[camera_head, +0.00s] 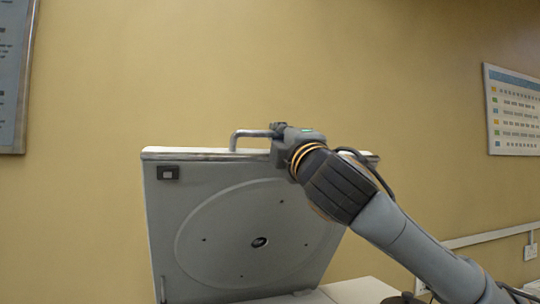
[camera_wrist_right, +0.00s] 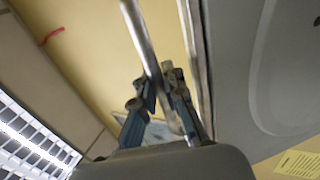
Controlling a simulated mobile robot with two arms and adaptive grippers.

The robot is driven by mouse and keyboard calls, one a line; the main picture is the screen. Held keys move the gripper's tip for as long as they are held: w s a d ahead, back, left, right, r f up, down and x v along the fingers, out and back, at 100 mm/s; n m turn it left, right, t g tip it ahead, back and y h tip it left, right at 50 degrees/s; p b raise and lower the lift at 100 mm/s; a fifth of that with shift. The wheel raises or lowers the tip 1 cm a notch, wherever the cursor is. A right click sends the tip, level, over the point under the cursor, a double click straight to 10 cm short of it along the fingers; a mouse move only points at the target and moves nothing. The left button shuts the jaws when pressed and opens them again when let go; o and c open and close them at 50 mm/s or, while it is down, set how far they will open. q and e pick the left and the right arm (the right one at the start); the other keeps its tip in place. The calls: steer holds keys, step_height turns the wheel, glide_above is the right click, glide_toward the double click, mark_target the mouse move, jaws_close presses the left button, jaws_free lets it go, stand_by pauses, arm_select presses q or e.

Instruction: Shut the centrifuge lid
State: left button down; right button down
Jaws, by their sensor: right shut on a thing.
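The centrifuge lid (camera_head: 200,215) stands raised, close to upright, in the head view, with its round inner plate facing me. A bar handle (camera_head: 250,133) sticks up from its top edge. My right gripper (camera_head: 277,131) is at the handle, right of its middle. In the right wrist view the handle bar (camera_wrist_right: 142,40) runs between the fingers of my right gripper (camera_wrist_right: 160,90), which is shut on it. The lid (camera_wrist_right: 230,75) also shows there at the right. The centrifuge body is mostly below the head view. My left gripper is not in view.
A yellow wall (camera_head: 300,60) stands behind the lid. A white surface (camera_head: 360,291) lies at the lower right. A chart (camera_head: 515,110) and a framed board (camera_head: 12,75) hang on the wall. The space left of the lid looks clear.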

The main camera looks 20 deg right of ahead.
steer(key=s+f+t+b, duration=0.1)
steer(key=s+f+b, duration=1.3)
steer(key=s+b, duration=0.1)
steer(key=shift+t, duration=0.4)
